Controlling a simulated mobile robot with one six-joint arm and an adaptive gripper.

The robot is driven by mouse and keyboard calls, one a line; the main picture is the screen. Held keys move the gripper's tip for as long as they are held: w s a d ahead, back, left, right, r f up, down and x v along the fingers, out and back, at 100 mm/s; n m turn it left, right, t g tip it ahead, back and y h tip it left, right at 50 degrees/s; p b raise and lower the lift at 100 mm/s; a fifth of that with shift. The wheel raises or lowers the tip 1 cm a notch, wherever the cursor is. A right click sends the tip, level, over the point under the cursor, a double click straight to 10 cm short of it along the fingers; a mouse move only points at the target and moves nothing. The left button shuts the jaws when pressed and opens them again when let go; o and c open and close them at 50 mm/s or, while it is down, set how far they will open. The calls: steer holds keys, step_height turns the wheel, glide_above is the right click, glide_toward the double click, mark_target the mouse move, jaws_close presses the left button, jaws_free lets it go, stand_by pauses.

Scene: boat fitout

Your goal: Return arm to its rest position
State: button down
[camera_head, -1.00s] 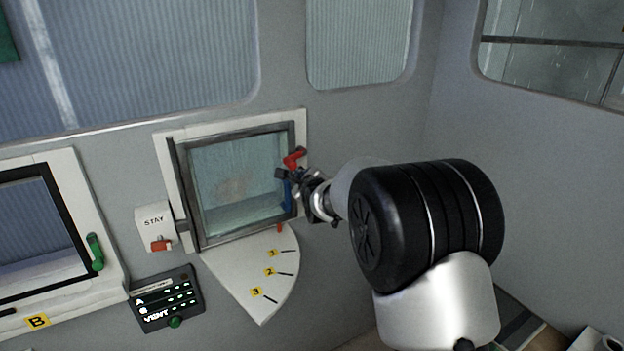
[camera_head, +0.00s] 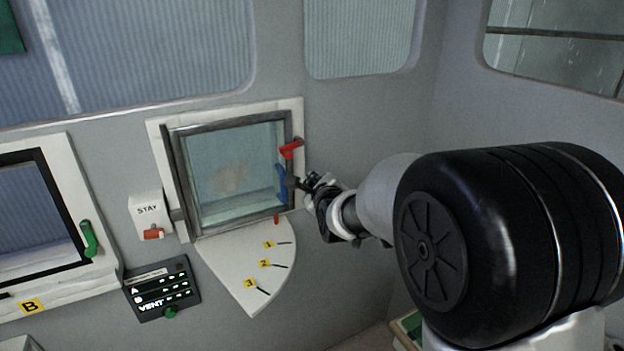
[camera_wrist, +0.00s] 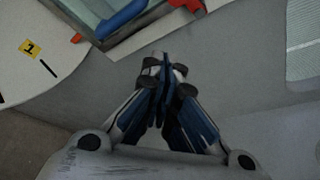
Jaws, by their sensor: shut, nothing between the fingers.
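My gripper (camera_head: 292,184) shows in the head view just right of a small framed window (camera_head: 232,172), close to its blue handle (camera_head: 282,182); the gap between them is hard to judge there. In the wrist view my gripper (camera_wrist: 165,72) is shut and empty, with its fingertips together in front of bare grey wall. The blue handle (camera_wrist: 122,20) and a red part (camera_wrist: 188,5) lie beyond the fingertips at the top of that view. A red handle (camera_head: 291,149) sits at the window frame's upper right.
A white fan-shaped plate (camera_head: 250,262) marked 1, 2 and 3 juts below the window. A STAY box (camera_head: 148,210) and a VENT panel (camera_head: 160,290) are at left, beside a second window with a green handle (camera_head: 89,238). Bare wall (camera_head: 350,120) lies to the right.

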steer(key=shift+s+a, duration=0.1)
steer(key=shift+s, duration=0.25)
